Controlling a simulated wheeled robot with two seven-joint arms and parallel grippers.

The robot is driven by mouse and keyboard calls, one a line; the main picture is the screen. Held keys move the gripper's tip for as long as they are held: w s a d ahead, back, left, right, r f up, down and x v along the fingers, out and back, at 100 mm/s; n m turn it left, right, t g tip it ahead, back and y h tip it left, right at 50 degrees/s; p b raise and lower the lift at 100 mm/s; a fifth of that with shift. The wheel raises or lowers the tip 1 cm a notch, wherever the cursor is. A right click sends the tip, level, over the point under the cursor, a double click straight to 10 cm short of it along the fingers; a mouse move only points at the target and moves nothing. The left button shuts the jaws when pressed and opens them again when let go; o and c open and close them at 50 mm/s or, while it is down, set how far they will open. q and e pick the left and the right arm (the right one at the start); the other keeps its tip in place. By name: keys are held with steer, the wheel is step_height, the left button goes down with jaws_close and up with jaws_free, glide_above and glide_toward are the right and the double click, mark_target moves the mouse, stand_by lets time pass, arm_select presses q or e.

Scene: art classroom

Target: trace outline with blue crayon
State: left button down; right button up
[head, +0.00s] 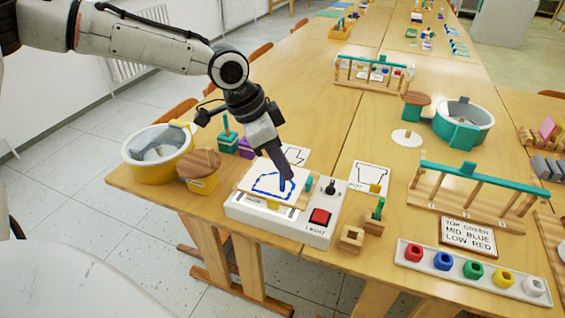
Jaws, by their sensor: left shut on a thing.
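My left gripper (284,180) is over the white light box (262,218), fingers pointing down. It is shut on a blue crayon (291,186), which is mostly hidden by the fingers. The crayon's tip is at or just above a white sheet (249,180) on the box. A blue outline (262,190) shows on the sheet, with its right part near the fingers. I cannot tell whether the tip touches the paper. My right gripper is not in view.
A red button (320,217) and a black knob (331,187) are on the box's right side. A yellow pot (155,165) stands left, a card (370,178) right. Small wooden blocks (352,239) and a tray of colored pots (470,270) are at the front right.

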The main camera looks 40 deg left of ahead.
arm_select(q)
steer(key=shift+f, duration=0.1)
stand_by(0.4)
steer(key=shift+f+b, duration=1)
steer(key=shift+f, duration=0.4)
steer(key=shift+p, duration=0.4)
stand_by(0.4)
steer(key=shift+r, duration=0.1)
step_height(320, 180, up, 4)
steer(key=p, duration=0.3)
steer(key=shift+p, duration=0.35)
